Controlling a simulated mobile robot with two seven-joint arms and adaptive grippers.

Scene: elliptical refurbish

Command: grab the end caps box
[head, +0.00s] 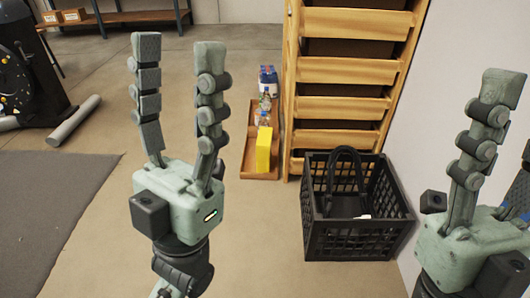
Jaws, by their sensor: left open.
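Two small cardboard boxes with white labels stand on a wooden shelf at the top left of the head view, a left box (52,17) and a right box (74,15). Their labels are too small to read, so I cannot tell which one is the end caps box. My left gripper (174,60) is open and empty, its two fingers upright and apart, well in front of the shelf. My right gripper (516,125) is at the right edge, partly cut off; its visible fingers stand apart with nothing seen between them.
A black crate (355,240) holding a dark bag stands by the wall, beside a wooden drawer rack (350,72). A wooden tray (250,150) holds a yellow box (263,150) and bottles. Dark exercise equipment (30,80) stands left, near a grey mat (50,215). Open floor lies between.

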